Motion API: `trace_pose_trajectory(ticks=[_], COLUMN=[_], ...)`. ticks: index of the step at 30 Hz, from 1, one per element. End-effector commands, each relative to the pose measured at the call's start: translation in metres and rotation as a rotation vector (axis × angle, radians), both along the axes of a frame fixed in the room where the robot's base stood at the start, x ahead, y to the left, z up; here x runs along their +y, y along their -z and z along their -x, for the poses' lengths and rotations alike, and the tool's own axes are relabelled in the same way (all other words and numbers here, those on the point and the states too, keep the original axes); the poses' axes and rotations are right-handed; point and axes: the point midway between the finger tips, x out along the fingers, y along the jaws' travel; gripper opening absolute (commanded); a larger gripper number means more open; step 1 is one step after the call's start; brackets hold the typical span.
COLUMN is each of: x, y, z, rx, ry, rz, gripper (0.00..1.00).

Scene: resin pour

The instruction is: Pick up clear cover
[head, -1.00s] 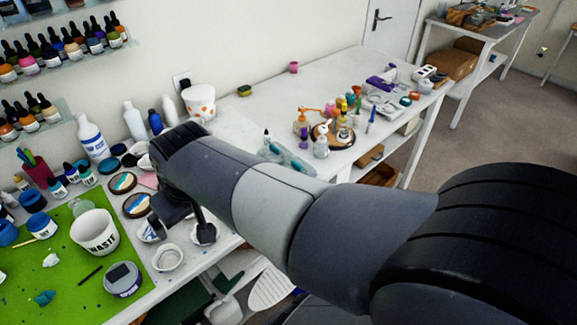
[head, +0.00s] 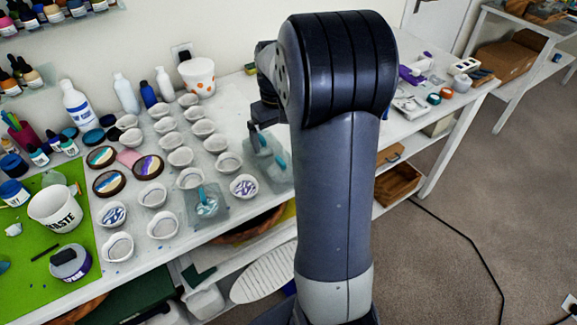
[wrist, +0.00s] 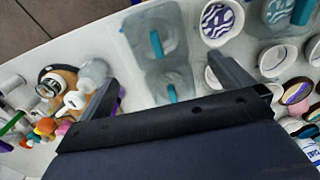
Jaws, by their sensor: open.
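Clear covers with teal handles stand on the white bench. One clear cover (head: 190,207) stands around a blue-patterned cup at the front. Two more clear covers (head: 264,172) stand side by side to its right, partly hidden by my arm. In the wrist view these two covers (wrist: 143,70) lie between and beyond my fingers, and another cover (wrist: 276,30) shows at the top right. My gripper (wrist: 164,70) is open and empty, pointing down over the bench. In the head view its fingers are mostly hidden behind my arm.
Rows of white cups (head: 180,157) fill the bench to the left. A patterned cup (head: 243,187) stands close between the covers. In the wrist view, bottles on a round wooden tray (wrist: 63,77) stand near my left finger. A waste cup (head: 55,208) is on the green mat (head: 60,290).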

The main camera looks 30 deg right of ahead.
Motion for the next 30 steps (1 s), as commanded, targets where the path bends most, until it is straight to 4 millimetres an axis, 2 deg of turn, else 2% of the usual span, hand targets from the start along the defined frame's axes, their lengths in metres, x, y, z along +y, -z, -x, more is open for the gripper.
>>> trace_pose_trajectory(ticks=[3, 11, 19, 23, 29, 30], x=[0.0, 0.0, -0.003, -0.003, -0.003, -0.003], y=[0.02, 0.041, 0.079, 0.087, 0.088, 0.087], z=[0.001, 0.003, 0.01, 0.01, 0.01, 0.01], rx=[0.003, 0.002, 0.002, -0.001, -0.002, -0.002], ry=[0.0, 0.001, 0.0, 0.0, 0.0, 0.0], rz=[-0.001, -0.001, -0.001, 0.0, 0.001, 0.001], gripper=[1.0, 1.0, 1.0, 1.0, 1.0, 0.97])
